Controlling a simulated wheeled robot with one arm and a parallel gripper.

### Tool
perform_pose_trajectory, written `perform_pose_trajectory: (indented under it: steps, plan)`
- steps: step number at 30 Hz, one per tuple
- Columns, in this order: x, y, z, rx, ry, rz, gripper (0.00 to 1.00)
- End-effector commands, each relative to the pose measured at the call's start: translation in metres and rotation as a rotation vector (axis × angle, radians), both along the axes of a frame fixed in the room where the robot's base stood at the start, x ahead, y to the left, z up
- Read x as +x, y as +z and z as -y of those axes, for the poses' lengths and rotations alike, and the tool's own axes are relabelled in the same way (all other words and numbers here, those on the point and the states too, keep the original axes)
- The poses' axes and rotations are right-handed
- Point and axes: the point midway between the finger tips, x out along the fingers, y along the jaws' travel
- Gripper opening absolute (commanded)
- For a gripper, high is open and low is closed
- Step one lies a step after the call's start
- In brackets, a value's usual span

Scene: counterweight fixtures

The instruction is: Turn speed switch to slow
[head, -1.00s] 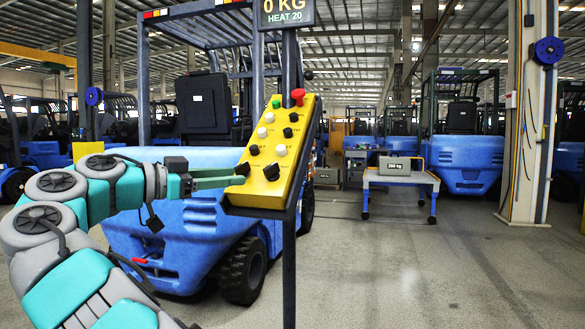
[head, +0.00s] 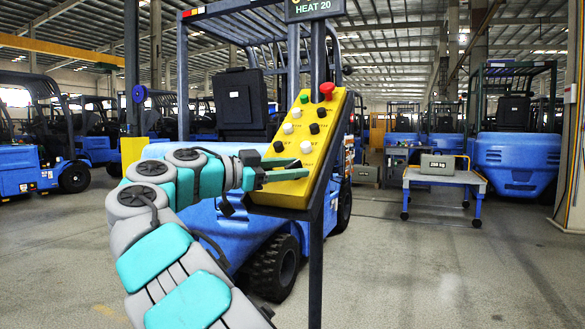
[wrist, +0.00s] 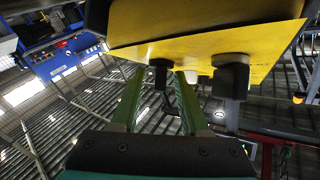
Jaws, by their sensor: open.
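The yellow sloped control panel (head: 318,158) carries black and white knobs, a green one and a red mushroom button. Its labels are too small to read, so I cannot tell which knob is the speed switch. Another black knob (wrist: 230,80) is right of the fingers.
The panel stands on a dark post (head: 316,265) under a display reading HEAT 20. A blue forklift (head: 212,225) is close behind it. A wheeled table (head: 445,178) with a grey weight (head: 437,165) stands at right. The floor at front right is clear.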

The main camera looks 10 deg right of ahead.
Motion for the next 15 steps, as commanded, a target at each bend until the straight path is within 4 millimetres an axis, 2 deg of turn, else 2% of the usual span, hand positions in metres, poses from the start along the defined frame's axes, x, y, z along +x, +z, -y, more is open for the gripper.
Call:
perform_pose_trajectory:
  steps: [11, 15]
  plan:
    - [0.0015, 0.0001, 0.0041, 0.000, 0.001, 0.000, 0.44]
    - [0.0014, 0.0003, 0.0041, 0.000, 0.001, 0.000, 0.28]
